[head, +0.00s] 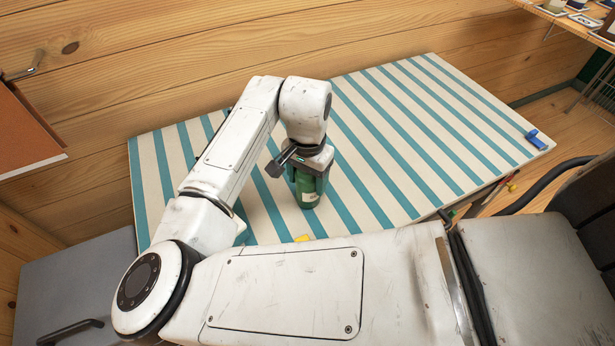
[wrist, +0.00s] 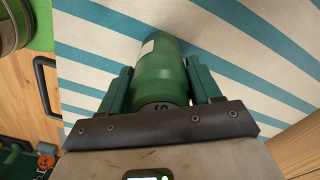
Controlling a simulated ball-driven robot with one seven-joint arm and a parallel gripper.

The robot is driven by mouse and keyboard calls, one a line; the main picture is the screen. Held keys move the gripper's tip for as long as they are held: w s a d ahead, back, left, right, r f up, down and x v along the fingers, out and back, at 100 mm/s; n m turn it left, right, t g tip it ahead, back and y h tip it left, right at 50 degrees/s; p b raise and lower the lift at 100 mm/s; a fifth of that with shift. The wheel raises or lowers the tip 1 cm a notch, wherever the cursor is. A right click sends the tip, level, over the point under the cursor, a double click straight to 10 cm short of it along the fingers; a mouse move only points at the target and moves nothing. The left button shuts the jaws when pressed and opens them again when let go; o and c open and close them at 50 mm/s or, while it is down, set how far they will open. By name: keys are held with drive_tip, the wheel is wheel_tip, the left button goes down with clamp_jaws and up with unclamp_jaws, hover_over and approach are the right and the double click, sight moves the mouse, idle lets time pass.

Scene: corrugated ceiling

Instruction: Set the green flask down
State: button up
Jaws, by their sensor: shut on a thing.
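The green flask (head: 308,192) is over the striped tabletop (head: 420,130), below the end of my arm; it has a pale label patch low on its side. My gripper (head: 311,166) is shut on it. In the wrist view the flask (wrist: 160,72) lies between the two dark green fingers of my gripper (wrist: 161,82), one on each side. Its far end is close to the white and blue stripes. I cannot tell whether it touches the tabletop.
A small blue object (head: 537,140) sits at the table's right end. A small yellow object (head: 302,238) shows near the front edge, partly hidden by my arm. Much of the striped top to the right is bare. A wooden wall (head: 150,60) stands behind.

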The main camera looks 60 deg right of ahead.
drive_tip(key=shift+f, duration=0.15)
drive_tip(key=o, duration=1.3)
drive_tip(key=shift+c, duration=0.2)
wheel_tip(320, 180, up, 12)
drive_tip(key=shift+r+p, duration=0.2)
drive_tip(key=shift+p, duration=0.45)
